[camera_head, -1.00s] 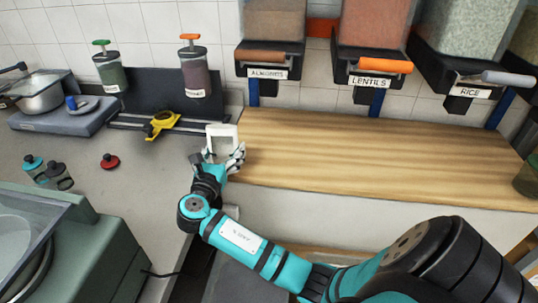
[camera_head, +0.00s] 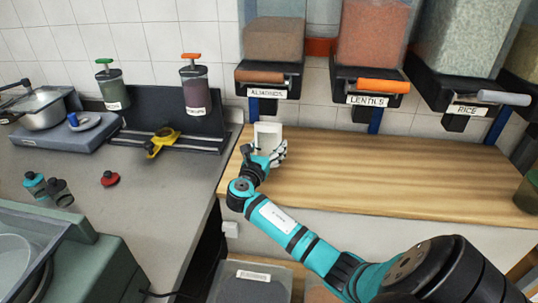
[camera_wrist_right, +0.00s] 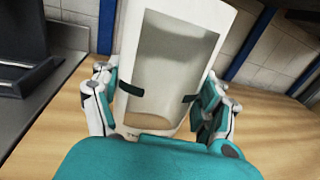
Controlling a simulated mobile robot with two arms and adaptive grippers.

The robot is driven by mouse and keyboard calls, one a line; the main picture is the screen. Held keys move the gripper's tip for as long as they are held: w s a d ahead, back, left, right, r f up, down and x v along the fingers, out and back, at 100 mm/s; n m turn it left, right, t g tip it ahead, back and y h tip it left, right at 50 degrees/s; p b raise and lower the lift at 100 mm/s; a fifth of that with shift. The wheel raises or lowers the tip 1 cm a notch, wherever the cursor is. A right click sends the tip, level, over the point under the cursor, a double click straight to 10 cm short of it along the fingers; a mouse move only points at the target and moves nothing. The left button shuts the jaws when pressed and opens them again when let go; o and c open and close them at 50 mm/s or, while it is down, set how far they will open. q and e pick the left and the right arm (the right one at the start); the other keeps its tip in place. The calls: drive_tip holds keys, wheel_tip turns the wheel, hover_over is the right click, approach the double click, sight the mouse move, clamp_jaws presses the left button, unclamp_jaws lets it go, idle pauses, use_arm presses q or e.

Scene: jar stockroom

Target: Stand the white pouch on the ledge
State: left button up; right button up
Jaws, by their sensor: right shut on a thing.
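The white pouch (camera_head: 267,131) is upright in the head view, at the left end of the wooden ledge (camera_head: 400,170). My right gripper (camera_head: 268,150) is shut on its lower part. In the right wrist view the pouch (camera_wrist_right: 172,60) leans slightly to the right and shows a large grey window with a white border. The fingers of my right gripper (camera_wrist_right: 160,98) lie on both sides of it. The wood of the ledge (camera_wrist_right: 262,120) shows around it. I cannot tell whether its bottom touches the wood. My left gripper is not in view.
Dispensers labelled almonds (camera_head: 272,45), lentils (camera_head: 372,45) and rice (camera_head: 470,50) hang above the ledge. A dark green jar (camera_head: 527,190) stands at its right end. The ledge's middle is clear.

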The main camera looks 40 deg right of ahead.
drive_tip(key=shift+d+f, duration=0.1)
drive_tip(key=shift+d, duration=0.1)
drive_tip(key=shift+f, duration=1.7)
drive_tip(key=o, duration=1.2)
drive_tip(key=shift+f, duration=0.1)
drive_tip(key=shift+a, duration=0.15)
drive_tip(key=v, duration=1.2)
